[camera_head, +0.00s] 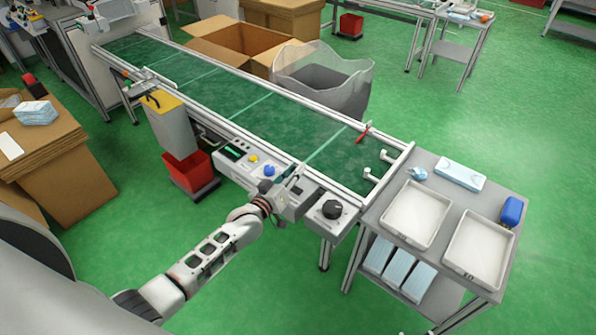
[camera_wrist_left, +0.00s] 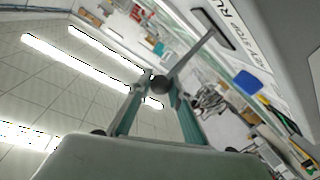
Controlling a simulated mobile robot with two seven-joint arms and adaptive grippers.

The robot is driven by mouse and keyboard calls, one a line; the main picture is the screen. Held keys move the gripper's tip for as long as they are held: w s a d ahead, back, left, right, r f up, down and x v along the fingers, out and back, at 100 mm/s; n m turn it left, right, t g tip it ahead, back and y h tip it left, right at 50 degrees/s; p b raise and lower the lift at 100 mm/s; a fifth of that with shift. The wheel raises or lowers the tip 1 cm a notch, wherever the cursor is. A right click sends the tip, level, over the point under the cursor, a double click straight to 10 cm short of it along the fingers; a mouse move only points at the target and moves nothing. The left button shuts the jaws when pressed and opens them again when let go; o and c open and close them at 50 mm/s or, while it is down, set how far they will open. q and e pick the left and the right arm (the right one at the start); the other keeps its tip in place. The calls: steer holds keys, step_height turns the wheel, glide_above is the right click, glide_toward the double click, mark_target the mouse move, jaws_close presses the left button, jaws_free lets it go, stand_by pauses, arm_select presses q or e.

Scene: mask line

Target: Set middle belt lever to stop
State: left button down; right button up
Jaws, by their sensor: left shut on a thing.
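The belt control panel (camera_head: 240,160) runs along the near side of the green conveyor. The lever (camera_wrist_left: 193,57) is a grey metal arm with a black ball knob (camera_wrist_left: 160,84). It comes out of a dark slot in a pale panel (camera_wrist_left: 280,30) with printed words, partly cut off, that seem to include STOP and RUN. My left gripper (camera_head: 283,195) is at the panel's middle-right; in the left wrist view its teal fingers (camera_wrist_left: 160,90) are closed about the knob. In the head view the gripper hides most of the lever, and its exact slot position is unclear. My right gripper is not visible.
A side table (camera_head: 446,192) with two white trays stands at the belt's right end. A red bin (camera_head: 190,170) stands below the panel.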

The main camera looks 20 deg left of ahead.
arm_select(q)
steer(key=shift+w+a, duration=0.1)
steer(key=shift+a, duration=0.35)
steer(key=c, duration=1.8)
jaws_free()
steer(key=v, duration=1.2)
steer(key=shift+f, duration=0.15)
steer(key=s+d+f+m+g, duration=0.2)
steer(key=s+f, duration=0.1)
steer(key=s, duration=0.4)
steer(key=s+d+f+m+g, duration=0.2)
steer(key=s+f, duration=0.2)
steer(key=s, duration=0.4)
steer(key=s+d+f+m+g, duration=0.2)
steer(key=s+d+f+m, duration=0.1)
steer(key=s, duration=0.5)
steer(key=shift+f+y, duration=0.3)
